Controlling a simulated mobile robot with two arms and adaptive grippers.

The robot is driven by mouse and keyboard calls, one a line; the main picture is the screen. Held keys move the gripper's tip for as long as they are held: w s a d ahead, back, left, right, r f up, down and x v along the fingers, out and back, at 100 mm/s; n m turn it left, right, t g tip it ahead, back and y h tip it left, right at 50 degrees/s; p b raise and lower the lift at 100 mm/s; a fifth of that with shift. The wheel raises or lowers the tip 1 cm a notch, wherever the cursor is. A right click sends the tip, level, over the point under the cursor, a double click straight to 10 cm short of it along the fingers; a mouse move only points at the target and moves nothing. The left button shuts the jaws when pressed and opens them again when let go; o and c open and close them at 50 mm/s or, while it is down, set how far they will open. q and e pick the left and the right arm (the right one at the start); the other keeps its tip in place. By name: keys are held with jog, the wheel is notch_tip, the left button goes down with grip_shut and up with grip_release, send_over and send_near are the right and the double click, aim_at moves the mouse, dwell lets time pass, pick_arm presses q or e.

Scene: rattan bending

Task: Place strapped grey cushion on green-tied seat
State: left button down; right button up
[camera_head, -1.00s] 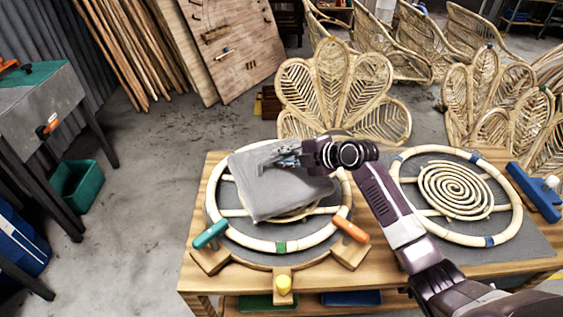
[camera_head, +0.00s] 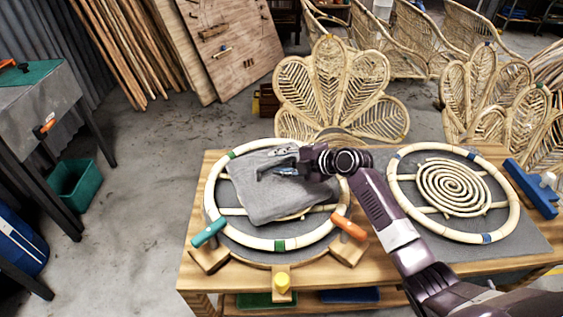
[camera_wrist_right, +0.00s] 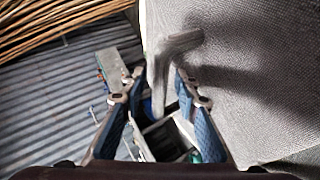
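The grey cushion (camera_head: 268,200) lies flat, slightly turned, over the middle of the left round rattan seat frame with green ties (camera_head: 280,245). It covers most of the seat's centre. My right gripper (camera_head: 284,172) is over the cushion's far part, at its strap. In the right wrist view the cushion (camera_wrist_right: 250,60) fills the right side, and its grey strap (camera_wrist_right: 178,46) stands between the fingertips of my right gripper (camera_wrist_right: 158,82). The fingers look spread, with gaps beside the strap. My left gripper is not in view.
A second round seat with blue ties (camera_head: 487,239) and a spiral centre lies to the right on the wooden table (camera_head: 192,270). Teal (camera_head: 208,232) and orange (camera_head: 350,228) clamp handles and a yellow knob (camera_head: 282,282) rise at the left seat's near edge. Rattan chairs stand behind.

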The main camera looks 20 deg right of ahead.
jog(key=shift+r, duration=0.15)
jog(key=shift+s+d, duration=0.2)
jog(key=b+v, duration=0.2)
jog(key=v, duration=0.8)
jog(key=shift+s+d+r, duration=0.25)
jog(key=shift+s+r, duration=0.15)
jog(key=shift+s, duration=0.1)
